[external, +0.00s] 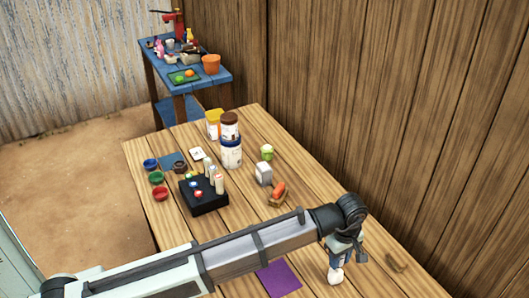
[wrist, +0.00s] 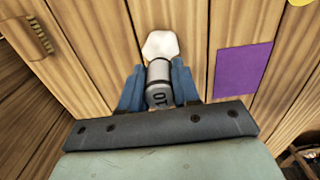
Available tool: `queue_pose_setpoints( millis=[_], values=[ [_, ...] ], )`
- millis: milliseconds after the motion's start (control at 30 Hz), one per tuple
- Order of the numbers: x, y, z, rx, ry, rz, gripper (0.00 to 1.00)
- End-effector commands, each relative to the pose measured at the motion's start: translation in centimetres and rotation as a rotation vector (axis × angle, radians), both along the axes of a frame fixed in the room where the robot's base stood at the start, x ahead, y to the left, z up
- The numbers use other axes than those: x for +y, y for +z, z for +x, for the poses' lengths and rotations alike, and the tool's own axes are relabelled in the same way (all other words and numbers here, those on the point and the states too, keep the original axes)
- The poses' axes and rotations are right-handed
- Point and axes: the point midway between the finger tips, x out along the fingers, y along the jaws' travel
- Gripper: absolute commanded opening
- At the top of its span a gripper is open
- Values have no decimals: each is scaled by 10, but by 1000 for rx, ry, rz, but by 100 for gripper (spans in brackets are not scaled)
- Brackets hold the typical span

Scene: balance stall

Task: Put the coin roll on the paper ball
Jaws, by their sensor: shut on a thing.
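My gripper (wrist: 158,88) has blue fingers, shut on the coin roll (wrist: 159,76), a grey cylinder with a pale band and a number on its end. The paper ball (wrist: 160,45) is white and faceted. In the wrist view it shows just beyond the coin roll, whose far end overlaps it in the picture. In the external view my gripper (external: 346,252) points down over the paper ball (external: 335,275), near the table's front right. The fingers hide most of the coin roll there. I cannot tell whether roll and ball touch.
A purple square (external: 279,278) lies flat left of the paper ball, and a small wooden piece (external: 397,262) lies to its right. Farther back are a black holder (external: 204,199) with tubes, an orange item (external: 279,189), a grey block (external: 264,173) and jars (external: 231,152). A plank wall borders the right.

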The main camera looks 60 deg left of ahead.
Motion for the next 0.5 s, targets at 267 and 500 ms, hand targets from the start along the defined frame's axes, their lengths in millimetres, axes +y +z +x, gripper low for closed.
queue_pose_setpoints(
  millis=[267, 500],
  values=[
    [0, -22, 0, 0, 0, 0, 0],
    [0, -23, 0, 0, 0, 0, 0]
  ],
)
